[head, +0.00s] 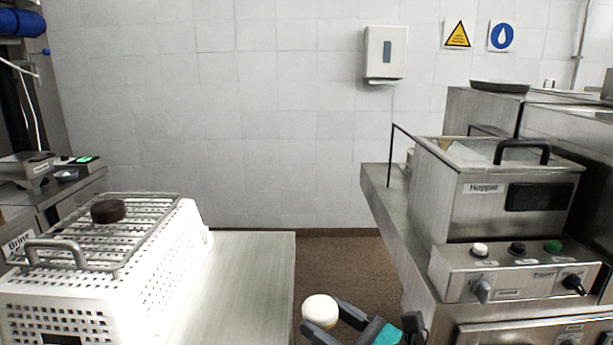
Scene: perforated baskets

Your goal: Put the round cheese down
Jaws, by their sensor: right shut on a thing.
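A round white cheese (320,310) is at the bottom centre of the head view. My right gripper (330,318) is shut on it and holds it over the floor, to the right of the pale table. A white perforated basket (150,270) stands on the left, with a metal rack (75,235) on top. A dark brown round thing (108,211) lies on that rack. My left gripper is not in view.
The pale table top (250,275) beside the basket is bare. A steel hopper machine (490,200) with knobs and a black handle stands on the right. Brown floor (345,255) lies between. A steel counter with small devices (75,165) is at the far left.

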